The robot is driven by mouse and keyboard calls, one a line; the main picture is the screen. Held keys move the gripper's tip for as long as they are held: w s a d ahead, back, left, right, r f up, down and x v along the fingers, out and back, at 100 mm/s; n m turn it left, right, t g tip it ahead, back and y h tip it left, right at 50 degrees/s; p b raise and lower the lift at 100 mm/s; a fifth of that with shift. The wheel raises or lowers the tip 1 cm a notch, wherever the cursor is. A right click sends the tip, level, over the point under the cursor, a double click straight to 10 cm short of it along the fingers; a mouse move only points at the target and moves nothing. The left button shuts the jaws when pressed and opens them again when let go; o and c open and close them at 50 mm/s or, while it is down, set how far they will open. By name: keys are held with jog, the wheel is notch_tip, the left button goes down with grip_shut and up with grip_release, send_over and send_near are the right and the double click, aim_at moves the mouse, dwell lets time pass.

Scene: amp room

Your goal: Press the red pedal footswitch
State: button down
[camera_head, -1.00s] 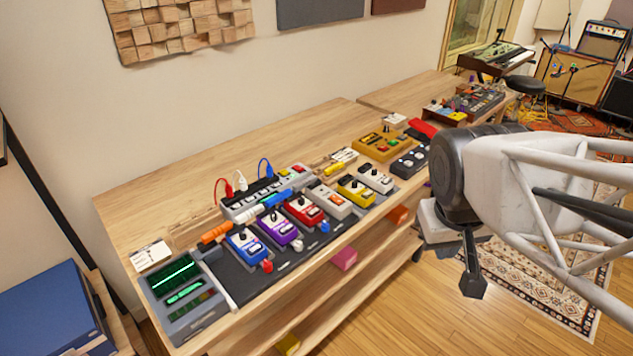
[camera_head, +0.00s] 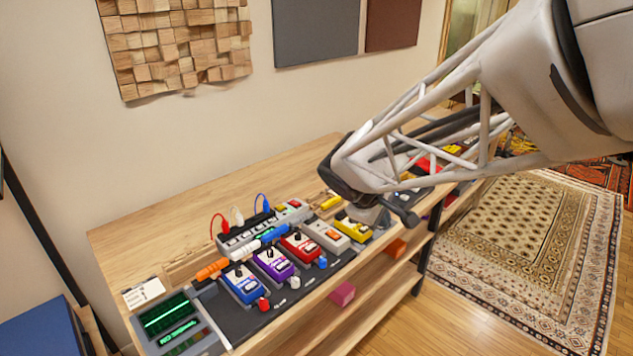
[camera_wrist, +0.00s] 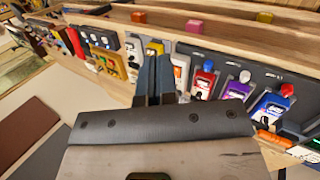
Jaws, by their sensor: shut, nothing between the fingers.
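The red pedal (camera_head: 301,247) sits on the dark pedalboard, between a purple pedal (camera_head: 274,265) and a white-and-orange pedal (camera_head: 328,235). It has a dark knob on its upper part and a white lower part. In the wrist view the red pedal (camera_wrist: 204,82) is just right of my fingers.
A blue pedal (camera_head: 245,284) stands left of the purple one. Cables and a power strip (camera_head: 262,228) lie behind the row. A green-lit screen unit (camera_head: 172,318) is at the left end. My arm covers the table's right part. The wooden tabletop (camera_head: 150,250) behind is mostly clear.

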jog(key=w+a+f+n+t, duration=0.1)
jog(key=w+a+f+n, duration=0.35)
jog(key=w+a, duration=0.35)
jog(key=n+t, duration=0.2)
jog(key=n, duration=0.3)
send_over(312, 248)
jog(key=shift+m+h, duration=0.25)
jog(key=shift+h, duration=0.15)
notch_tip(312, 248, down, 6)
jog(key=shift+a+r, duration=0.1)
jog(key=shift+r, duration=0.1)
jog(key=shift+f, duration=0.15)
jog(key=shift+f, duration=4.25)
jog(key=shift+f, duration=0.9)
jog(key=shift+r, duration=0.9)
jog(key=shift+r, duration=0.1)
